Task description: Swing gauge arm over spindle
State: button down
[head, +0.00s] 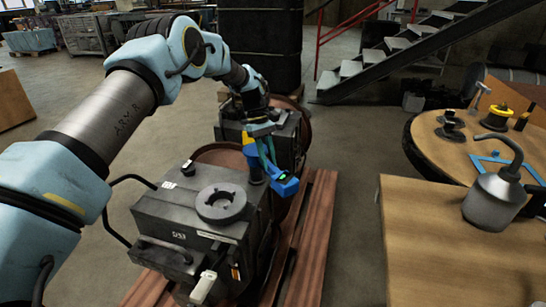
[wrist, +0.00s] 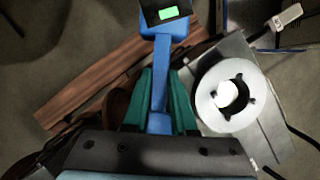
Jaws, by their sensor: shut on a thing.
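The blue gauge arm (head: 288,187) has a small dark display with a green patch, and it shows in the wrist view as a blue bar and head (wrist: 161,62). My gripper (head: 265,150) has its teal fingers on either side of the blue bar, as the wrist view (wrist: 159,103) shows; it is shut on the bar. The spindle (head: 221,203) is a dark round flange with a central hole on top of the grey machine. In the wrist view the spindle (wrist: 212,84) lies right of the bar, with a bright round centre. The gauge head is beside the spindle, not above it.
The grey machine housing (head: 178,222) stands on reddish wooden beams (head: 317,230). A second grey unit stands behind it. At right, a wooden bench (head: 440,250) holds an oil can (head: 493,197), and a round table holds small tools. Floor between machine and bench is clear.

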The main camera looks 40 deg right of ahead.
jog(key=w+a+m+t+y, duration=0.3)
jog(key=w+a+m, duration=0.3)
jog(key=m, duration=0.8)
jog(key=shift+w+a+m+t+y, duration=0.3)
jog(key=shift+a+t+y, duration=0.1)
jog(key=shift+t, duration=0.1)
jog(key=shift+w, duration=0.1)
jog(key=c, duration=0.7)
grip_release()
jog(key=shift+d, duration=0.1)
jog(key=shift+b+v, duration=0.75)
jog(key=shift+v, duration=4.65)
